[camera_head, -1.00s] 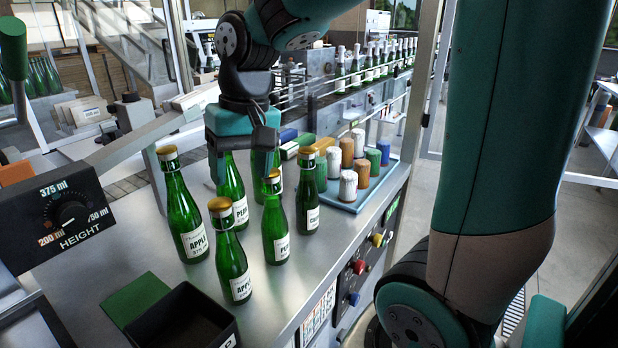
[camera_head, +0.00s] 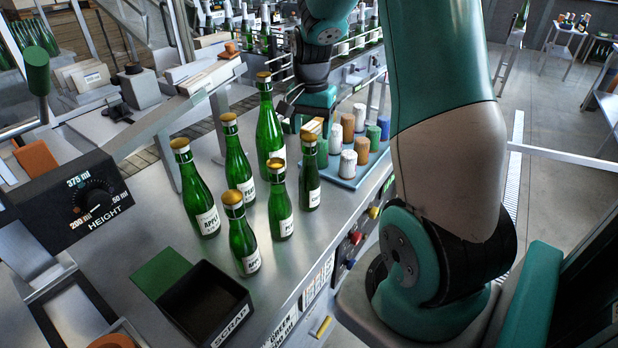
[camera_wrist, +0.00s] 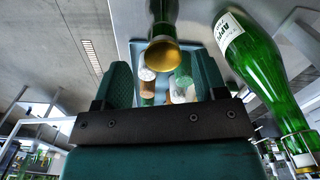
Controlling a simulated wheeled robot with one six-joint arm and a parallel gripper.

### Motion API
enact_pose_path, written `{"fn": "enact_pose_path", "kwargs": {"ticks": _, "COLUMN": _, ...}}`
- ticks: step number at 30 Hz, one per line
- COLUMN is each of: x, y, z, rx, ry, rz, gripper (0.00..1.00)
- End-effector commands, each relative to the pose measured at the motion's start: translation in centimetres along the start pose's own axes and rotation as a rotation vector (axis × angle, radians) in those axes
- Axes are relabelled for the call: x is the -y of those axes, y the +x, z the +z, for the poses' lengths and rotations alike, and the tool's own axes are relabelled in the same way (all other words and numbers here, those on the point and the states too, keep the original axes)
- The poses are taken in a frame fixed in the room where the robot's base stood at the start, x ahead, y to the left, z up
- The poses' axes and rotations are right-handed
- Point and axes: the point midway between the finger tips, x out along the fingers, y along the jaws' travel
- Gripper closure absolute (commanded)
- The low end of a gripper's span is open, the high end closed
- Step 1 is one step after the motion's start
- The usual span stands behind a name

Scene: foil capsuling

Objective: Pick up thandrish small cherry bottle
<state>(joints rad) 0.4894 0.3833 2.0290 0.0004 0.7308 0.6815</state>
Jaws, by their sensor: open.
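The small cherry bottle (camera_head: 309,178) is the rightmost of the green glass bottles on the steel table, upright, its label turned partly away. My gripper (camera_head: 307,125) is above and just behind it, near its top, and partly covers the view there. In the wrist view, my open gripper (camera_wrist: 163,80) has one finger at each side, and a gold bottle cap (camera_wrist: 163,53) shows between them. That bottle seems to be the cherry one, though its label is hidden. I cannot tell whether the fingers touch it.
A small pear bottle (camera_head: 280,207) and a small apple bottle (camera_head: 241,238) stand to its left. Taller bottles (camera_head: 236,165) stand behind these. A blue tray (camera_head: 347,183) of capsules lies close at the right. A black scrap bin (camera_head: 205,303) sits in front.

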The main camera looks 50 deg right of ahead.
Motion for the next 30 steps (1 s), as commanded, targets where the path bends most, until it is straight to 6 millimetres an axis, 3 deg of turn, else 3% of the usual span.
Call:
{"fn": "enact_pose_path", "kwargs": {"ticks": 5, "x": 0.1, "y": 1.1, "z": 0.1, "rx": 0.002, "ry": -0.001, "rz": 0.002, "gripper": 0.35}}
{"fn": "enact_pose_path", "kwargs": {"ticks": 15, "x": 0.3, "y": 5.4, "z": 0.1, "rx": 0.001, "ry": 0.0, "rz": 0.0, "gripper": 0.35}}
{"fn": "enact_pose_path", "kwargs": {"ticks": 22, "x": 0.4, "y": 5.6, "z": 0.1, "rx": -0.001, "ry": 0.0, "rz": -0.002, "gripper": 0.35}}
{"fn": "enact_pose_path", "kwargs": {"ticks": 30, "x": 0.4, "y": 5.6, "z": 0.1, "rx": -0.001, "ry": -0.001, "rz": -0.001, "gripper": 0.97}}
